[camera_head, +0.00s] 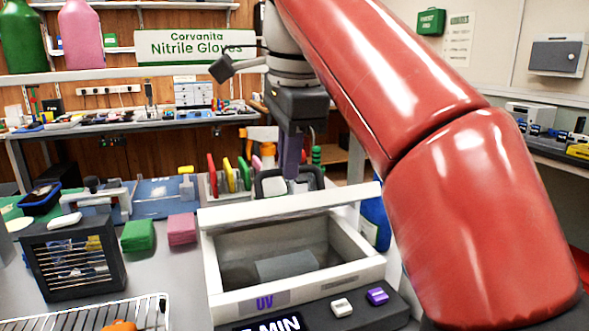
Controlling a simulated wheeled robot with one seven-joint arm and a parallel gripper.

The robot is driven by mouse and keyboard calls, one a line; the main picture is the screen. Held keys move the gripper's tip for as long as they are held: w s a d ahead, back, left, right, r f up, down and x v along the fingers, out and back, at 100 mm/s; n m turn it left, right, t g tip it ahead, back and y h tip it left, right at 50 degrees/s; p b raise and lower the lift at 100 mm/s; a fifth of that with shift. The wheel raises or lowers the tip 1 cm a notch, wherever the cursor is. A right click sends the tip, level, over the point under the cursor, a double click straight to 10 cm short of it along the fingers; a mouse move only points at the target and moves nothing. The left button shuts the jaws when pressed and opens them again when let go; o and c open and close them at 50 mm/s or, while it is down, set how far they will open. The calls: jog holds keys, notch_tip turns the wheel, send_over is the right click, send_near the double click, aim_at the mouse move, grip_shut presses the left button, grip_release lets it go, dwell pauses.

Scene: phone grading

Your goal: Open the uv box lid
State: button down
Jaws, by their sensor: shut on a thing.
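The UV box (345,276) stands on the bench at the lower middle, with a purple "UV" label on its white front. Its opening faces me, and a grey object (287,264) lies inside. The white lid (290,207) is raised at the back of the box, seen nearly edge-on. A black loop handle (267,187) shows just behind the lid's edge. My gripper (291,172) points down at the handle and is shut on it; the fingertips' exact contact is partly hidden.
A dark panel with purple and white buttons (341,307) lies in front of the box. A black slotted rack (75,262), green sponge (138,236) and pink sponge (182,229) stand left. A wire basket (120,312) is at front left. A blue container (376,222) is close on the right.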

jog(key=shift+w+a+f, duration=0.15)
jog(key=shift+w+a, duration=0.05)
jog(key=shift+w, duration=0.4)
jog(key=c, duration=1.5)
grip_release()
jog(key=shift+w+f, duration=0.1)
jog(key=shift+w, duration=0.15)
jog(key=shift+s, duration=0.15)
jog(key=shift+r, duration=0.2)
jog(key=shift+s, duration=0.1)
